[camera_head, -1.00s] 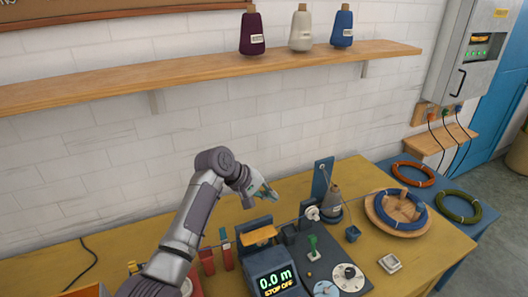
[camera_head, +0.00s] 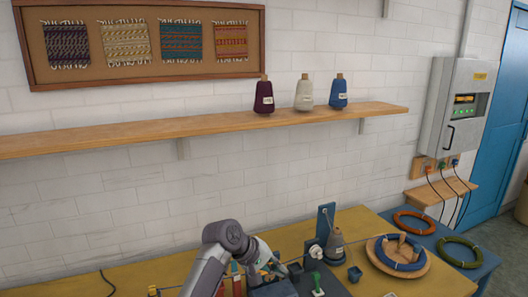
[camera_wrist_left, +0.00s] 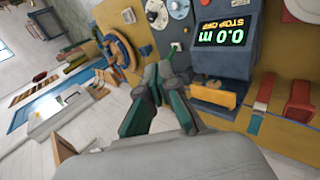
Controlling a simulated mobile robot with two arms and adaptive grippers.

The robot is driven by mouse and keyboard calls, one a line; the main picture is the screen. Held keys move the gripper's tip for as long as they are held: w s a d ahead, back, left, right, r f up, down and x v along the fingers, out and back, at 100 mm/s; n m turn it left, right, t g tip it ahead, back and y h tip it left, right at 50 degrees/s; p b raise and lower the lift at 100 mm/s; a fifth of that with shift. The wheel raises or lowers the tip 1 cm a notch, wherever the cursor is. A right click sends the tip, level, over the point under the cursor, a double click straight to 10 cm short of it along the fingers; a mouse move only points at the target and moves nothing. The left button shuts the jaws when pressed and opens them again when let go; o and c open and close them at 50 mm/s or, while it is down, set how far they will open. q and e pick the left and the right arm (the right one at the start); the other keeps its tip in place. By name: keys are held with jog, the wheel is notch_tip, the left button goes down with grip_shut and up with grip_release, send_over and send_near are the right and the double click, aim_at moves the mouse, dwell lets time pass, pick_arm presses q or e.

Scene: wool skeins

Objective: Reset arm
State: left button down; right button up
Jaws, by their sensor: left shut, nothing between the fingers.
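My left arm comes in low in the head view, and its left gripper (camera_head: 274,264) hangs over the yellow table, just behind the dark winding device. In the left wrist view the gripper's fingers (camera_wrist_left: 160,76) are shut with nothing between them. The device's display (camera_wrist_left: 226,32) reads 0.0 m and STOP OFF in the left wrist view; an orange-yellow block (camera_wrist_left: 212,97) sits in front of it. My right gripper is not in view.
A grey cone (camera_head: 335,242) stands by a blue upright. A blue skein (camera_head: 398,254) lies on a round wooden holder to the right. Orange (camera_head: 414,222) and green (camera_head: 460,251) rings lie on a blue table. A wooden shelf (camera_head: 200,130) with three cones runs along the wall above.

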pick_arm(q)
jog(key=s+a+f+m+y, duration=0.2)
jog(key=s+a+f, duration=0.5)
jog(key=s+f, duration=0.15)
jog(key=s+a+f+m+y, duration=0.1)
jog(key=s+a+f+y, duration=0.1)
jog(key=s+a+f, duration=0.55)
jog(key=s+a+r+m+y, duration=0.15)
jog(key=s+a, duration=0.35)
jog(key=s, duration=0.7)
jog(key=s+a+r+m+y, duration=0.15)
jog(key=s+a, duration=0.35)
jog(key=s, duration=0.6)
notch_tip(320, 180, down, 26)
jog(key=g+b, duration=0.1)
jog(key=b, duration=0.1)
jog(key=s+a+f+g+b, duration=0.1)
jog(key=s+a+f+b, duration=0.1)
jog(key=s+f, duration=1.6)
notch_tip(320, 180, down, 3)
jog(key=shift+a+r+m+y, duration=0.2)
jog(key=shift+a+m+y, duration=0.15)
jog(key=shift+m+y, duration=0.05)
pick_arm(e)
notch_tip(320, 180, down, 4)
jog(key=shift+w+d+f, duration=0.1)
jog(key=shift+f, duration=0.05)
